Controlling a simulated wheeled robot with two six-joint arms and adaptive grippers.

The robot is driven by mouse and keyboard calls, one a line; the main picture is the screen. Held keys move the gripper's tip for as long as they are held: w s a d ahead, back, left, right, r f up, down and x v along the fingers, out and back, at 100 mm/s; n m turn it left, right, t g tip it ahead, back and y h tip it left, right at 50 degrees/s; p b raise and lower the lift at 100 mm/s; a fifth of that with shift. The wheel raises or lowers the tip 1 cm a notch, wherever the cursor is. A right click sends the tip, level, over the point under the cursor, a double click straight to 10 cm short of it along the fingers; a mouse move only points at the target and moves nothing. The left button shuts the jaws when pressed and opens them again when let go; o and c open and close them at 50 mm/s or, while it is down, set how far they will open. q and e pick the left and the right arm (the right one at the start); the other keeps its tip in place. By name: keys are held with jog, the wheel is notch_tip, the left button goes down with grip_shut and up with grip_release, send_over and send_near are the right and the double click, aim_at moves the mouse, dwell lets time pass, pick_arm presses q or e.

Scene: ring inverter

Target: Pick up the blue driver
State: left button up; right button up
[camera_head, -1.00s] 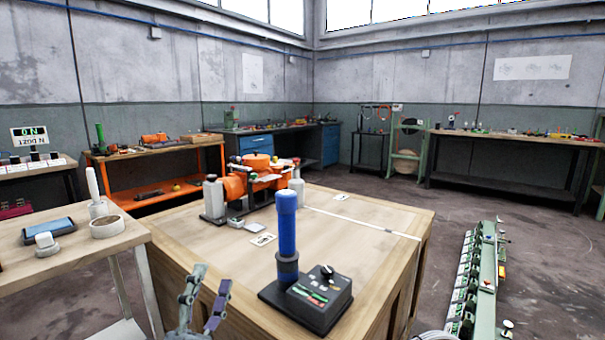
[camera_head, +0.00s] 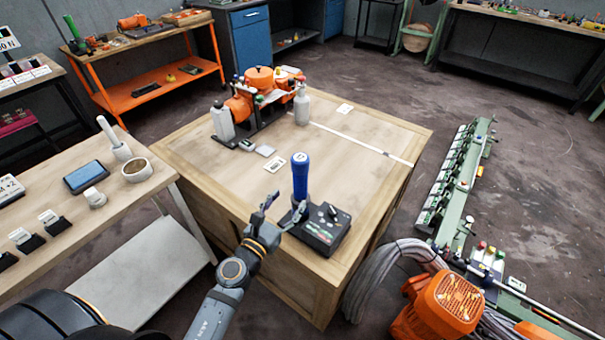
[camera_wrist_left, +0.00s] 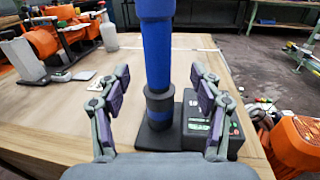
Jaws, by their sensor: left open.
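In the left wrist view the blue driver (camera_wrist_left: 157,55) rises between my two fingers, and the box (camera_wrist_left: 205,125) shows behind the right finger. My left gripper (camera_head: 284,208) is open, just in front of the driver's lower part; the wrist view shows its fingers (camera_wrist_left: 160,98) apart, with gaps on both sides of the driver. My right gripper is not in view.
An orange machine (camera_head: 262,92) with grey bottles stands at the table's back. A side bench (camera_head: 90,225) with a phone-like device (camera_head: 87,177) and a round bowl (camera_head: 136,169) is at left. Grey hoses (camera_head: 395,268) and an orange motor (camera_head: 445,305) lie at right. The table's middle is mostly clear.

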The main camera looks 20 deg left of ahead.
aim_at(297, 186)
pick_arm(q)
jog(key=w, duration=0.3)
jog(key=shift+w+d, duration=0.2)
jog(key=shift+d, duration=0.05)
jog(key=w, duration=0.1)
jog(key=w+p, duration=0.1)
jog(key=w, duration=0.3)
jog(key=shift+w+d+f, duration=0.1)
jog(key=shift+d, duration=0.25)
jog(key=shift+c, duration=1)
grip_shut()
